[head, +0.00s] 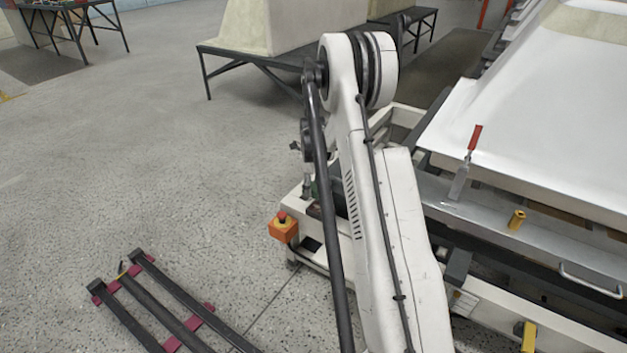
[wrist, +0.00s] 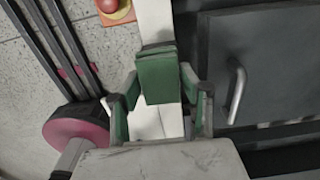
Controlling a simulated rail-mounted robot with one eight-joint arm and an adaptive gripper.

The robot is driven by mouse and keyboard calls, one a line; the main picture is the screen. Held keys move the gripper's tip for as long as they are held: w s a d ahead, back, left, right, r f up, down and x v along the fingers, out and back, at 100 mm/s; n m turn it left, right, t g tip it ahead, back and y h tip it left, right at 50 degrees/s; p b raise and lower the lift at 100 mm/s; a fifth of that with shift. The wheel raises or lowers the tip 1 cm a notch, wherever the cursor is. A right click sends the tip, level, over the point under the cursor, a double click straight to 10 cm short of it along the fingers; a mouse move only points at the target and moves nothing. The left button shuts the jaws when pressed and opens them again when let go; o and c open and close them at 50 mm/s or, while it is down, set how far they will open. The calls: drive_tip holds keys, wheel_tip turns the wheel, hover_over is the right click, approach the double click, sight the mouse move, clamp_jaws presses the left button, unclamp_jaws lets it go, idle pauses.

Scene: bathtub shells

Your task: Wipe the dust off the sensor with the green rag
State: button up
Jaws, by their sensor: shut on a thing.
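In the wrist view my gripper (wrist: 158,82) has green-and-grey fingers, shut on a folded green block-like thing that I take to be the green rag (wrist: 157,74). The rag sits between the fingertips, above a white surface that shows beneath it. I cannot tell whether the rag touches anything below.
An orange box with a red button (head: 283,228) is on the white frame's corner. A large white tub shell (head: 540,120) lies to the right, with a red-handled tool (head: 467,160) on its ledge. A dark rack (head: 160,305) lies on the left floor. Open floor lies left.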

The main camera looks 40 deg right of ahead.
drive_tip(key=shift+r+p, duration=0.35)
drive_tip(key=shift+r, duration=0.8)
